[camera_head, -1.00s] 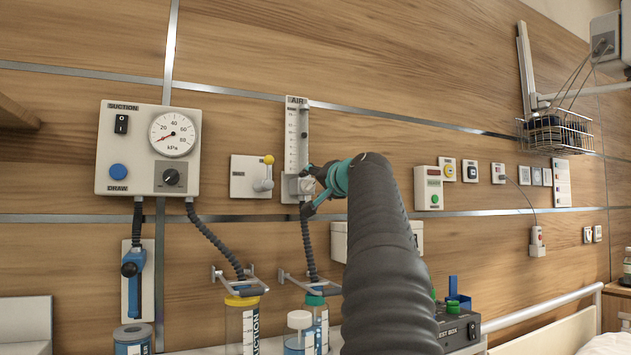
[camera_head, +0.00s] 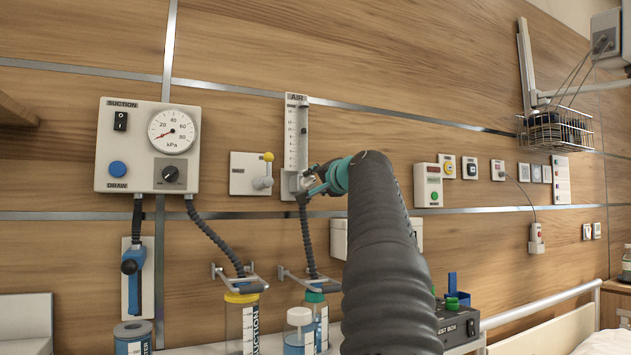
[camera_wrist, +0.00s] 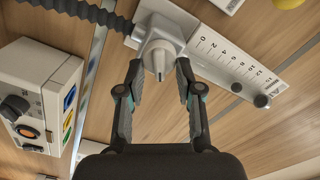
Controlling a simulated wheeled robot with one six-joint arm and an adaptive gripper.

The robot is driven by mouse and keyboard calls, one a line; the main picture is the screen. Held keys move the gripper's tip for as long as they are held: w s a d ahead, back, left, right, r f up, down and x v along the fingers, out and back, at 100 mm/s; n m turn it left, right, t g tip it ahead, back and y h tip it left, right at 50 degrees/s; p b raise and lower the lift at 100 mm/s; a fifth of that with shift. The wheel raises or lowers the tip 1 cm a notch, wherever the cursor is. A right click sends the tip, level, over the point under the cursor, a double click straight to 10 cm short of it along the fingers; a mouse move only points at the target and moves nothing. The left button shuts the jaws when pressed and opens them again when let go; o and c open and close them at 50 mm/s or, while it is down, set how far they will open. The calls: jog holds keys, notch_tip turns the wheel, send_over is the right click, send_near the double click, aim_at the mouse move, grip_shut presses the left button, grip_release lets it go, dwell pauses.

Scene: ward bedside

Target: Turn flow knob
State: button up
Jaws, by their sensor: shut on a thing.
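The white AIR flowmeter (camera_head: 296,140) is fixed upright on the wood wall, with its scaled tube above a pale block. In the wrist view its scale (camera_wrist: 232,62) runs off to the right.
A suction panel (camera_head: 148,146) with a gauge is on the left. A small box with a yellow-tipped lever (camera_head: 263,173) sits close left of the flowmeter. A dark hose (camera_head: 306,235) hangs below it. Bottles (camera_head: 299,335) stand underneath. A green-button box (camera_head: 428,186) is right.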

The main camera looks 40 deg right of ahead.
dwell(0.3)
jog(key=o, duration=1.1)
jog(key=shift+o, duration=0.2)
jog(key=v, duration=1.2)
